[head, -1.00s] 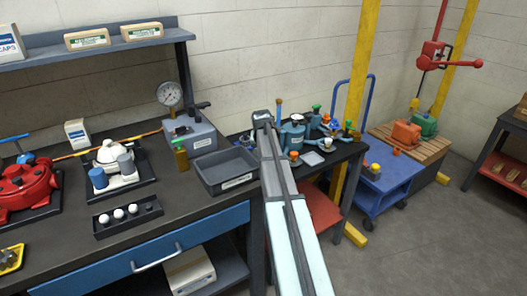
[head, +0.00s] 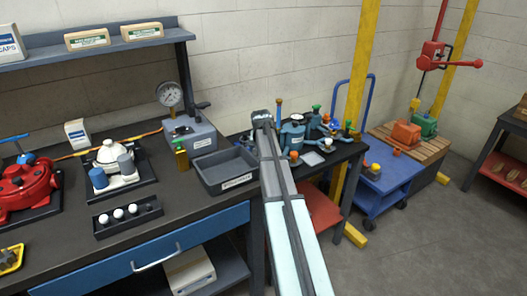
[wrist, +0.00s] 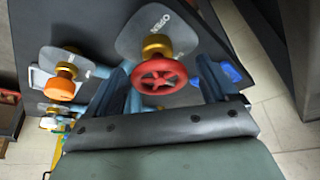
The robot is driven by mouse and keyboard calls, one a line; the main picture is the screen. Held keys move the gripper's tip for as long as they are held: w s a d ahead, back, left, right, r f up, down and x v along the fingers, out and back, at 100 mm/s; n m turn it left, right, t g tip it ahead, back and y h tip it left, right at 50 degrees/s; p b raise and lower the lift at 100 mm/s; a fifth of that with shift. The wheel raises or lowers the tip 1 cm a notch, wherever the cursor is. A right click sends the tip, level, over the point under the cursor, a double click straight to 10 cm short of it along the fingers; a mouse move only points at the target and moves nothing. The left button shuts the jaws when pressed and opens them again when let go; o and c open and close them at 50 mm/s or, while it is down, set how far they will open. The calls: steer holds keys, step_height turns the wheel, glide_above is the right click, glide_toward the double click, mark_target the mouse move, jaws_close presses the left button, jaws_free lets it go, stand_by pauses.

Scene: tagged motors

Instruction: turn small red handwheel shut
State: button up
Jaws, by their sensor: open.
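The small red handwheel (wrist: 161,77) is in the middle of the wrist view, on a brass-coloured stem in front of a grey plate marked OPEN (wrist: 157,32). My gripper (wrist: 162,70) is open, with one dark finger on each side of the wheel. The wheel sits between the fingers, with a gap visible on both sides. I cannot tell whether the fingertips reach to its depth. In the head view I cannot make out the red wheel or the fingers among the crowded parts beside my arm.
An orange knob (wrist: 60,89) on a yellow stem is left of the gripper in the wrist view. A blue part (wrist: 231,72) lies close to the right finger. In the head view, a grey tray (head: 226,171) and a yellow post (head: 359,75) stand near my arm.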

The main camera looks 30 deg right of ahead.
steer(key=v, duration=1.3)
steer(key=shift+s+r, duration=0.15)
steer(key=shift+r, duration=0.2)
steer(key=s+d+m, duration=0.1)
steer(key=s+d, duration=0.2)
steer(key=d, duration=0.2)
steer(key=w+f+n+y, duration=0.1)
steer(key=w+f+n, duration=0.1)
steer(key=f, duration=0.2)
steer(key=w+a+f+n, duration=0.1)
steer(key=w+f+n, duration=0.1)
steer(key=f+n, duration=0.1)
steer(key=w+a+f+n+t+y, duration=0.1)
steer(key=w+f+n, duration=0.2)
steer(key=f, duration=0.2)
steer(key=shift+f+y, duration=0.3)
steer(key=shift+f, duration=0.1)
stand_by(0.4)
steer(key=shift+c, duration=0.2)
